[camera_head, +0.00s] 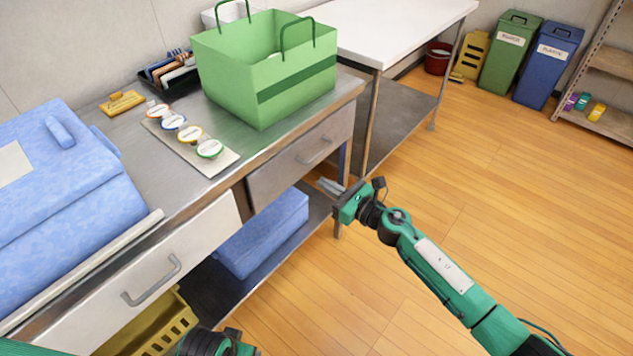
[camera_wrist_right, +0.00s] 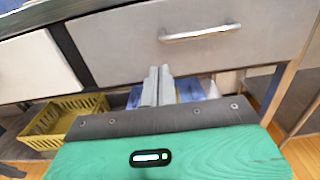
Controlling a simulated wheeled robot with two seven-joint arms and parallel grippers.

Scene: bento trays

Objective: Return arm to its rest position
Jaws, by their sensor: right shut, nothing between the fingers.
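My right gripper (camera_head: 331,187) is in front of the metal counter, below the drawer at the counter's right end. Its fingers are together and empty, and it touches nothing that I can see. In the right wrist view the closed fingers (camera_wrist_right: 157,86) point at the lower shelf, under a drawer handle (camera_wrist_right: 200,32). My right arm (camera_head: 440,272) reaches in from the lower right over bare floor. Part of my left arm (camera_head: 215,343) shows at the bottom edge of the head view; its fingers are out of sight.
A green bag (camera_head: 228,70) stands on the counter beside a board with several round labelled items (camera_head: 190,134). A blue box (camera_head: 262,235) and a yellow crate (camera_head: 170,335) are below. A white-topped table (camera_head: 400,25) is behind. The wooden floor (camera_head: 530,200) at right is clear.

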